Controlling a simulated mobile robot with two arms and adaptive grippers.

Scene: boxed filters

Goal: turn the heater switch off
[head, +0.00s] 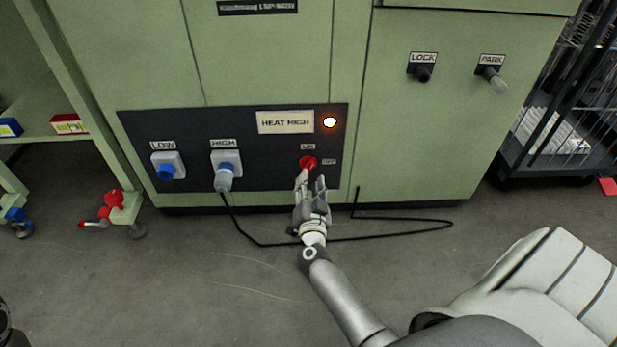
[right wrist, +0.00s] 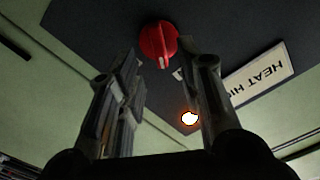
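The heater switch (head: 307,162) is a red rotary knob on the dark panel (head: 270,181), below the "HEAT HIGH" sign (head: 285,122). A lit orange-white lamp (head: 329,122) is beside the sign. In the head view, small labels sit above and to the right of the knob. My right gripper (head: 312,184) is just below the knob, fingers pointing up at it. In the right wrist view the knob (right wrist: 158,44) appears beyond the open fingers (right wrist: 168,68), nothing between them. Whether a fingertip touches the knob cannot be told. My left gripper does not show.
A wire cage (head: 560,120) stands at right.

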